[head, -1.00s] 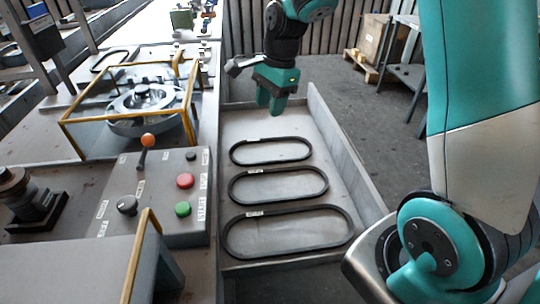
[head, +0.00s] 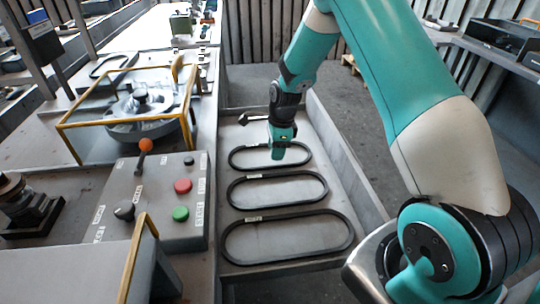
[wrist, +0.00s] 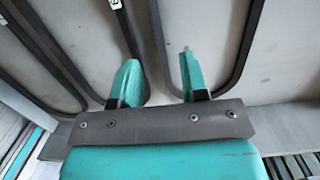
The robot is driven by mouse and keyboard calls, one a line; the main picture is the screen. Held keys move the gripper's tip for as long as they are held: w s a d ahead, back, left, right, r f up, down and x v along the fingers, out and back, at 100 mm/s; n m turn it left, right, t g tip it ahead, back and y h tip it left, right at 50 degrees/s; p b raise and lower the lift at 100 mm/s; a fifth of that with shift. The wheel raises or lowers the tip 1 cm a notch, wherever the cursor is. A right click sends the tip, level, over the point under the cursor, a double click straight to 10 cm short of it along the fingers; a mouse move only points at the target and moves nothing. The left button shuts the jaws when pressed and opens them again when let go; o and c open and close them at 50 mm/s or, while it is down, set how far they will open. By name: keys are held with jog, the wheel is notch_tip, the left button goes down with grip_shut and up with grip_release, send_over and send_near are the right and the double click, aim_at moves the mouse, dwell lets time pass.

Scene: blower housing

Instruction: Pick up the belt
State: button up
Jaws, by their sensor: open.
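Three dark oval belts lie flat in a grey tray (head: 345,180) in the head view: a small belt (head: 238,164) at the back, a middle belt (head: 278,206) and a large belt (head: 290,261) at the front. My gripper (head: 283,152) is open and empty, pointing down over the small belt and hiding part of it. In the wrist view my gripper (wrist: 159,66) has its two teal fingers apart, with curved belt strands beside and between them. I cannot tell which belt each strand belongs to, or whether the fingertips touch the tray.
The tray has a raised wall on the right. Left of it stand a control box (head: 150,200) with red and green buttons and an orange-knobbed lever. Behind that is a round housing (head: 140,105) inside a yellow frame.

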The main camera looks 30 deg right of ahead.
aim_at(272, 168)
jog(key=shift+w+a+f+p, duration=0.1)
jog(key=shift+a+f+p, duration=0.1)
jog(key=shift+f, duration=1.15)
jog(key=shift+a+f+p, duration=0.15)
jog(key=shift+f+p, duration=0.05)
jog(key=shift+f, duration=1.15)
grip_shut()
